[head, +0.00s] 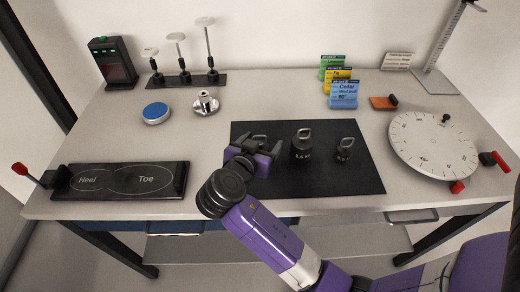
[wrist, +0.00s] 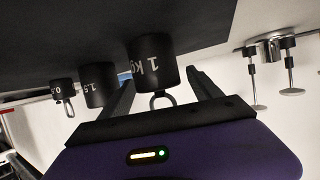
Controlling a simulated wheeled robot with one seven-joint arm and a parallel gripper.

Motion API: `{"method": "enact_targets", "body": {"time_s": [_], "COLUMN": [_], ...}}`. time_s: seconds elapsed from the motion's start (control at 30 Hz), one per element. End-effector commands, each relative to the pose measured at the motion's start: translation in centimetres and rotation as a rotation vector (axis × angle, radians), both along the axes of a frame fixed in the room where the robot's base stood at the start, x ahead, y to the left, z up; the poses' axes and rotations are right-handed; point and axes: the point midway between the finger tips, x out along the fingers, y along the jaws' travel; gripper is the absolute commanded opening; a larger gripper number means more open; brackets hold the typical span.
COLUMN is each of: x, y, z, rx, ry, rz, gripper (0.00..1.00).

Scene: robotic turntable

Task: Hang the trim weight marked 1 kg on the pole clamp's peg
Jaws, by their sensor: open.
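The 1 kg trim weight (wrist: 152,64) is a dark cylinder with white lettering and a metal ring, on a black mat (head: 330,185). In the head view my gripper hides most of it, and its ring (head: 258,138) shows just behind. My gripper (head: 254,150) is open, with its two fingers on either side of the ring in the wrist view (wrist: 163,84). No grip on the weight shows. A tall pole (head: 447,40) stands at the back right, with a dark piece (head: 476,6) at its top, cut by the frame. I cannot make out a peg.
Beside it on the mat stand the 1.5 weight (head: 302,150) and the 0.5 weight (head: 344,152). A white dial disc (head: 432,148) lies to the right. Coloured cards (head: 342,92) stand behind. A Heel/Toe board (head: 115,181) and blue puck (head: 155,112) are at left.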

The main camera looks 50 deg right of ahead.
Motion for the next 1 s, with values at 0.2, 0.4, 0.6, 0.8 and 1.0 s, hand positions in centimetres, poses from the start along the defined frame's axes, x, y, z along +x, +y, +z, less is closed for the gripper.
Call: {"method": "enact_targets", "body": {"time_s": [0.2, 0.4, 0.6, 0.8, 1.0], "x": [0.28, 0.29, 0.29, 0.28, 0.34], "y": [-1.12, -1.08, -1.06, -1.06, -1.08], "z": [-0.5, -0.51, -0.5, -0.5, -0.24], "rx": [0.0, 0.0, 0.0, 0.0, -0.003], "ry": [0.0, 0.0, 0.0, 0.0, -0.004], "rz": [0.0, 0.001, 0.001, 0.001, 0.001], "gripper": [0.73, 0.66, 0.26, 0.0, 0.0]}}
